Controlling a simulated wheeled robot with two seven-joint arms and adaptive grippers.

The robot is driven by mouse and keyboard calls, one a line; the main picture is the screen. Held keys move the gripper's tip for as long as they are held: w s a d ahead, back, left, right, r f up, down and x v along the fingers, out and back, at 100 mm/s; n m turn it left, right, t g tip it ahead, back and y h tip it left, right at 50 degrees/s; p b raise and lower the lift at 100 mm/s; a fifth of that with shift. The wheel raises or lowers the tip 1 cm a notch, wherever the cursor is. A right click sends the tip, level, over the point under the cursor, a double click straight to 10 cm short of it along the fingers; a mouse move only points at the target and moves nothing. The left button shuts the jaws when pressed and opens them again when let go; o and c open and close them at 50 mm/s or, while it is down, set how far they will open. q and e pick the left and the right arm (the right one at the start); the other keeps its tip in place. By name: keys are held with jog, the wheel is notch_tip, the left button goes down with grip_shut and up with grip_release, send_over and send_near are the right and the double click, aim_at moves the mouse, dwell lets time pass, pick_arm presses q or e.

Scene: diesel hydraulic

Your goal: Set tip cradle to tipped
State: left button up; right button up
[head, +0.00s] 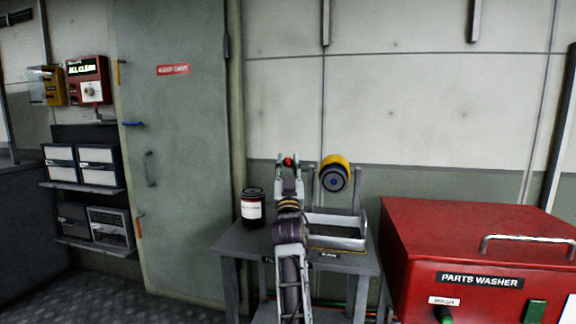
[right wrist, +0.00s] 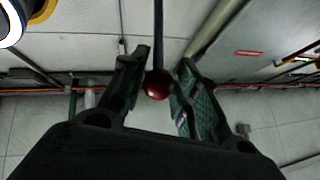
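A red ball knob (right wrist: 157,84) on a thin dark rod (right wrist: 158,30) sits between the fingers of my right gripper (right wrist: 164,58) in the right wrist view. The fingers are drawn in and the ball nearly fills their gap, so the gripper looks shut on it. In the head view the knob (head: 289,161) shows red between the fingertips. My right arm hides part of the stand. My left gripper is out of view.
A dark jar (head: 252,208) with a white label stands on the grey table (head: 243,245), left of my right arm. A red parts washer (head: 470,250) stands close to the right. A grey door (head: 180,110) and shelves with boxes (head: 82,165) are on the left.

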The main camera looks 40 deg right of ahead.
jog(key=o, duration=0.4)
jog(key=shift+w+f, duration=0.15)
jog(key=shift+c, duration=0.2)
jog(key=shift+r, duration=5.15)
